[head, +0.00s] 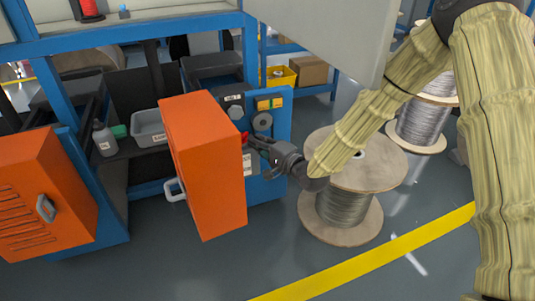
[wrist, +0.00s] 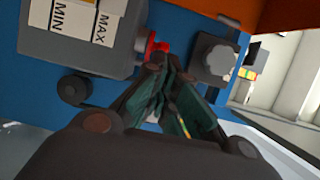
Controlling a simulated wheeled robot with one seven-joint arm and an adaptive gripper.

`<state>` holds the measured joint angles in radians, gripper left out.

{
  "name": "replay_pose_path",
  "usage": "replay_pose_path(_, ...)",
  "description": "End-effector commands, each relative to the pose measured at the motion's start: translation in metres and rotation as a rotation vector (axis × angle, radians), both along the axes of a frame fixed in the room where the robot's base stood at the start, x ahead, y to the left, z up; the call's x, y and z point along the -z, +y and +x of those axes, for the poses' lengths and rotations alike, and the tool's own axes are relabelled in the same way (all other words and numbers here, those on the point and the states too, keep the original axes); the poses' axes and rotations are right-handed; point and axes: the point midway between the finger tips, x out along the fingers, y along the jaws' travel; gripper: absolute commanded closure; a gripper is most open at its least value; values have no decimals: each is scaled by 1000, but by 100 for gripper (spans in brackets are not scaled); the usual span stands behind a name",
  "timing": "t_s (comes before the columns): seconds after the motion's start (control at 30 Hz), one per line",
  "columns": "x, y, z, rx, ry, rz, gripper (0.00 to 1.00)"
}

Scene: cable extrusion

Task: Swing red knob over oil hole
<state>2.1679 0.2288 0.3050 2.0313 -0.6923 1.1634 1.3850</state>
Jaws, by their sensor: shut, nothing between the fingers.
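The red knob (wrist: 160,46) sits on the blue panel in the wrist view, at the right edge of a grey box (wrist: 85,48) with MIN and MAX labels. A small red part, probably the knob (head: 244,137), shows in the head view behind the orange door's edge. My gripper (wrist: 160,64) is shut and empty, with its fingertips right at the knob; I cannot tell whether they touch it. In the head view my gripper (head: 266,144) reaches in from the right toward the blue panel. I cannot make out the oil hole.
The open orange door (head: 205,165) stands close left of my gripper. A grey cap (wrist: 214,58) juts from the panel right of the knob, and a black round fitting (wrist: 73,89) lies lower left. A cable spool (head: 342,210) stands below my arm.

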Motion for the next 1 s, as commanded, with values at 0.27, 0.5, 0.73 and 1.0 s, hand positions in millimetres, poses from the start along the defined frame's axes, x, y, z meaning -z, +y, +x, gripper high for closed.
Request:
replay_pose_path(0.27, 2, 14, 17, 0, 0, 0, 100)
replay_pose_path(0.5, 0, 16, 20, 1, 0, 0, 100)
replay_pose_path(0.73, 0, 16, 19, 3, 1, 1, 100)
replay_pose_path(1.0, -4, 25, 23, 87, 3, 3, 100)
